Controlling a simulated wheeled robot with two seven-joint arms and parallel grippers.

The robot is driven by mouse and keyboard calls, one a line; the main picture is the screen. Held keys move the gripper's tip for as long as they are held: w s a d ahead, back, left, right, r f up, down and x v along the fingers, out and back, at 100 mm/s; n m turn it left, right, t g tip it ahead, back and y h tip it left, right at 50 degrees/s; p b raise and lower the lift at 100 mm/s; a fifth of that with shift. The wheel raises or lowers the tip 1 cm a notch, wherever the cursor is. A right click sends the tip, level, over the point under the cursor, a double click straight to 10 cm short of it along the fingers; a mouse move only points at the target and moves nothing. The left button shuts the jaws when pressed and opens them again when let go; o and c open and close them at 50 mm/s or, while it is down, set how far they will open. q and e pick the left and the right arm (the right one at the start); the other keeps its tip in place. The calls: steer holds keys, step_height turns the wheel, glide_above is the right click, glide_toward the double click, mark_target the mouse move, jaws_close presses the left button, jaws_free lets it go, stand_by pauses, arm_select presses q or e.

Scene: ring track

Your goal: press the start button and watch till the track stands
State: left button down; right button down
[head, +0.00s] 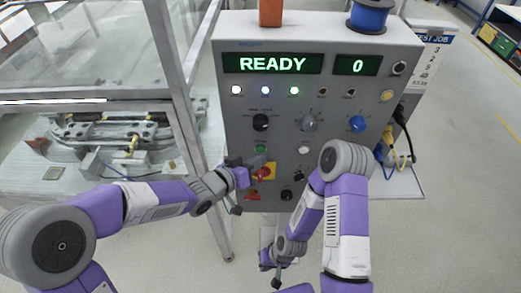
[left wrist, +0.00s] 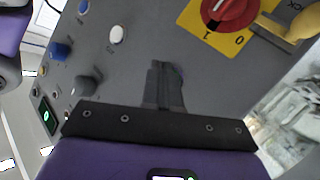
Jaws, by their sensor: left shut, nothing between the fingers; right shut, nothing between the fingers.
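The grey control panel (head: 235,120) faces me, its display (head: 272,64) reading READY and its counter (head: 357,66) 0. A green button (head: 260,149) sits on its lower left, above the red rotary switch (head: 264,173) on a yellow plate. My left gripper (head: 259,162) is shut and empty just below the green button; contact cannot be told. In the left wrist view its closed fingers (left wrist: 166,75) point at the panel, beside the red switch (left wrist: 228,10); the green button is not visible there. My right gripper (head: 277,280) is shut, low in front. The track (head: 130,132) lies inside the enclosure.
The enclosure's metal post (head: 178,85) stands just left of the panel. White, blue and green lamps glow under the display. A blue spool (head: 369,16) and an orange-brown block (head: 270,13) stand on top. Cables hang at the right side.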

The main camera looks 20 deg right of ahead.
arm_select(q)
steer(key=shift+w, duration=0.1)
stand_by(0.5)
steer(key=shift+w+d, duration=0.15)
steer(key=shift+w, duration=0.2)
